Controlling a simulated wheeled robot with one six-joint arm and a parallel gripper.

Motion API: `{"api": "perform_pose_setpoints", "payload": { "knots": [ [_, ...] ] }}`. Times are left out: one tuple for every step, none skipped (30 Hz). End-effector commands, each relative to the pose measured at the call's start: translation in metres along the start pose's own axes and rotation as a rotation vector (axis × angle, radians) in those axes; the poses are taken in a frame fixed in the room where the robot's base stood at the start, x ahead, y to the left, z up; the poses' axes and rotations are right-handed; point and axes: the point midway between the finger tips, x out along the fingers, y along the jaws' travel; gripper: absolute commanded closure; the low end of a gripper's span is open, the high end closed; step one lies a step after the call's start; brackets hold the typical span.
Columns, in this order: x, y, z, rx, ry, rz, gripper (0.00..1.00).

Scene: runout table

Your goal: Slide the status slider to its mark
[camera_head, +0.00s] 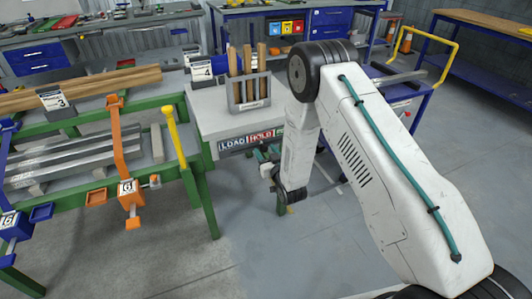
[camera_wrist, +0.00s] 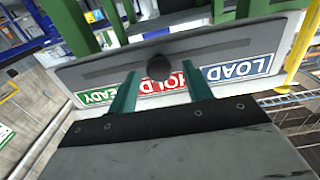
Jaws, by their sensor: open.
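The status slider panel (camera_wrist: 105,72) is a grey plate with a dark slot, upside down in the wrist view. Its round black knob (camera_wrist: 159,67) sits in the slot alongside the red HOLD label (camera_wrist: 178,82). The blue LOAD label (camera_wrist: 238,68) is to the right and the green READY label (camera_wrist: 98,97) to the left. In the head view LOAD (camera_head: 232,145) and HOLD show on the table front; my arm hides READY. My gripper (camera_wrist: 162,76) is open, its teal fingers on either side of the knob's line. I cannot tell whether they touch it.
A grey holder (camera_head: 248,92) with wooden handles stands on the table above the panel. A green rack (camera_head: 75,185) with metal bars and orange and blue clamps is to the left. A yellow lever (camera_head: 176,130) rises beside it. Floor in front is clear.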

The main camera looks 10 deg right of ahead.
Motion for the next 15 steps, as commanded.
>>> {"api": "perform_pose_setpoints", "payload": {
  "knots": [
    [-0.003, 0.0, 0.0, 0.0, -0.001, 0.0, 0.5],
    [-0.006, 0.0, 0.001, 0.0, -0.002, 0.0, 0.5],
    [-0.011, 0.0, 0.001, 0.0, -0.004, 0.0, 0.5],
    [-0.016, 0.0, 0.001, 0.0, -0.003, 0.0, 0.5],
    [-0.021, 0.0, 0.001, 0.0, -0.003, 0.0, 0.5],
    [-0.028, 0.0, 0.001, 0.0, -0.004, 0.0, 0.5],
    [-0.033, 0.0, 0.001, 0.0, -0.003, 0.0, 0.5],
    [-0.039, 0.0, 0.001, 0.0, -0.004, 0.0, 0.5],
    [-0.046, 0.0, 0.001, 0.0, -0.003, 0.0, 0.5],
    [-0.051, 0.0, 0.001, 0.0, -0.003, 0.0, 0.5],
    [-0.055, 0.0, 0.0, 0.0, -0.003, 0.0, 0.5],
    [-0.061, 0.0, 0.0, 0.0, -0.002, 0.0, 0.5],
    [-0.065, 0.0, 0.001, 0.0, -0.003, 0.0, 0.5],
    [-0.068, 0.0, 0.0, 0.0, -0.002, 0.0, 0.5],
    [-0.071, 0.0, 0.0, 0.0, -0.001, 0.0, 0.5]
  ]
}}
